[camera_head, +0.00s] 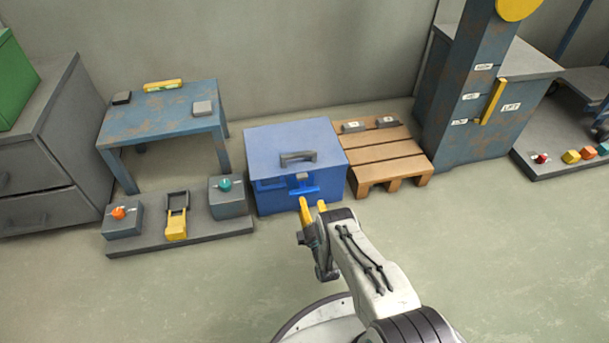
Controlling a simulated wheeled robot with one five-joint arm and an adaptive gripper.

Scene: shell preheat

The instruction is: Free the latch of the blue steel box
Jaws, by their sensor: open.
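The blue steel box (270,142) stands on the floor against the back wall, lid down, with a dark handle (298,158) on top. Its latch (303,191) is a bright blue bar on the front face, below a small grey piece. My gripper (313,204) has yellow fingertips and is open, just in front of the box's front face, close below the latch. I cannot tell whether the fingertips touch the box or the latch. Nothing shows between the fingers.
A wooden pallet (388,158) with two small grey blocks lies right of the box. A low grey platform (188,238) with an orange knob, a yellow lever and a teal knob is left. A blue table (160,118) stands behind it. Floor in front is clear.

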